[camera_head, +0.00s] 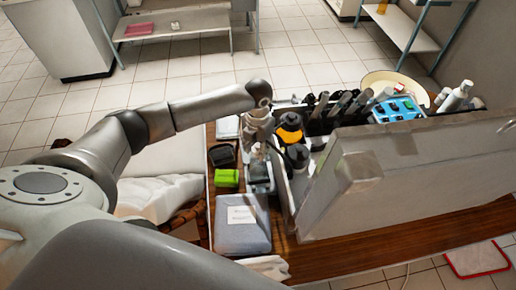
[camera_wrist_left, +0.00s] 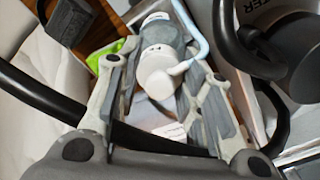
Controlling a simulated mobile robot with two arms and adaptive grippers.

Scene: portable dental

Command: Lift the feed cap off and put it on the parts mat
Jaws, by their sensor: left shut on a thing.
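My left gripper (camera_head: 259,138) reaches down over the near left end of the open case on the wooden table. It is shut on a white cap-like piece with a short spout, taken to be the feed cap (camera_wrist_left: 160,75). In the left wrist view the fingers (camera_wrist_left: 150,62) stand on both sides of the piece. A grey bottle-like body (camera_wrist_left: 157,32) shows right behind it. I cannot tell whether the cap is seated on it or clear of it. I cannot pick out the parts mat with certainty. My right gripper is not in view.
A blue-grey labelled pack (camera_head: 242,226), a bright green block (camera_head: 227,178) and a black box (camera_head: 221,155) lie near the gripper. The case (camera_head: 420,170) stands to the right, with dark handpieces (camera_head: 340,106) and an orange-topped bottle (camera_head: 290,127). A pale blue tube (camera_wrist_left: 192,32) runs beside the fingers.

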